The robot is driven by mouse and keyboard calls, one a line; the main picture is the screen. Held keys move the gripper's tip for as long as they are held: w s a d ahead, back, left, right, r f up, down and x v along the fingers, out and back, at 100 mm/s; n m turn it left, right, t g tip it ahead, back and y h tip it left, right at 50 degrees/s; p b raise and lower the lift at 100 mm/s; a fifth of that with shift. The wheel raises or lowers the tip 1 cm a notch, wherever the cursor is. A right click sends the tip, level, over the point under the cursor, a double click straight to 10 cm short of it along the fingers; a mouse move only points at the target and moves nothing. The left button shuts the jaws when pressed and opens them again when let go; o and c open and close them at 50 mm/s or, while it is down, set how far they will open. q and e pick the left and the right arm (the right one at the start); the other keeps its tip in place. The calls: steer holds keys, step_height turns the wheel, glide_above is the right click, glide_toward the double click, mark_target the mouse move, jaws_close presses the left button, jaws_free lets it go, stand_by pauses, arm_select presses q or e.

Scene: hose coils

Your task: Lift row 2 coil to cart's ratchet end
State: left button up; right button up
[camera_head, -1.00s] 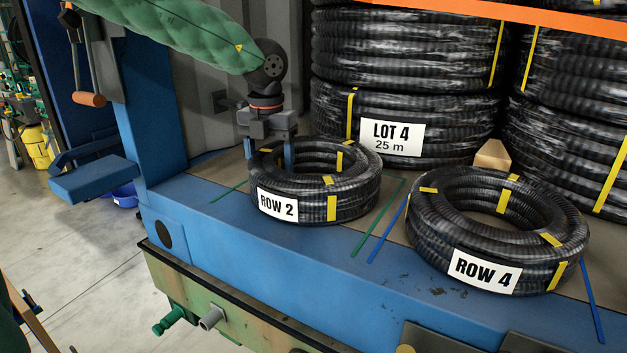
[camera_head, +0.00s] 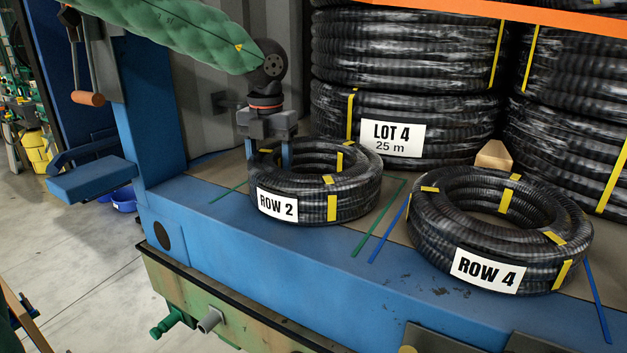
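The row 2 coil (camera_head: 340,205), black corrugated hose with yellow bands and a white "ROW 2" label, lies flat on the blue-edged deck, left of centre. My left gripper (camera_head: 270,158), on the arm in a green sleeve, points down at the coil's back left. Its two fingers are apart, one at the outer side and one inside the ring, astride the coil wall. Whether they touch the hose is hard to tell. My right gripper is not in view.
The row 4 coil (camera_head: 430,235) lies to the right, with green and blue strips on the deck between the two coils. Tall LOT 4 stacks (camera_head: 405,90) stand close behind under an orange strap (camera_head: 520,15). A wooden block (camera_head: 494,155) sits between the stacks. A blue post (camera_head: 150,110) rises at left.

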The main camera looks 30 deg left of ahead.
arm_select(q)
jaws_close()
steer(key=shift+r, duration=0.8)
stand_by(0.5)
steer(key=shift+r, duration=2.85)
steer(key=c, duration=0.5)
jaws_free()
jaws_close()
